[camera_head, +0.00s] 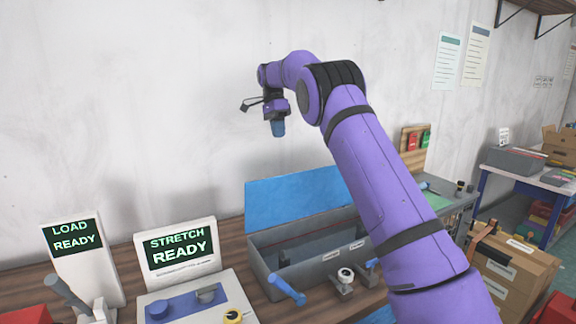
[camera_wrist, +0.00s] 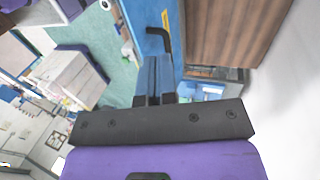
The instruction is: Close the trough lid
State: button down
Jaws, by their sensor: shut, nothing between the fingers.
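The trough (camera_head: 285,262) is a long grey box on the wooden bench. Its blue lid (camera_head: 290,198) stands open, raised along the back side. My gripper (camera_head: 278,130) points down in the air above the lid, apart from it. In the wrist view its blue fingers (camera_wrist: 154,82) are together with nothing between them. A blue panel, seemingly the lid (camera_wrist: 150,14), lies beyond the fingertips with a black bent handle (camera_wrist: 160,38) and a yellow label. My arm hides the trough's right end in the head view.
A blue lever (camera_head: 287,289) and a small clamp (camera_head: 345,279) stand in front of the trough. Two signs, "LOAD READY" (camera_head: 72,236) and "STRETCH READY" (camera_head: 178,247), stand to its left.

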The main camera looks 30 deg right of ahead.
send_near(291, 182)
jog(key=w+f, duration=0.3)
jog(key=f, duration=0.1)
jog(key=shift+s+d+f, duration=0.1)
jog(key=shift+s+f, duration=0.1)
jog(key=shift+s, duration=0.45)
jog(key=shift+s+d+f, duration=0.1)
jog(key=shift+s+f, duration=0.15)
jog(key=shift+s, duration=0.4)
jog(key=shift+s+d+f, duration=0.1)
jog(key=shift+s+f, duration=0.1)
jog(key=shift+s, duration=0.45)
jog(key=shift+s, duration=0.1)
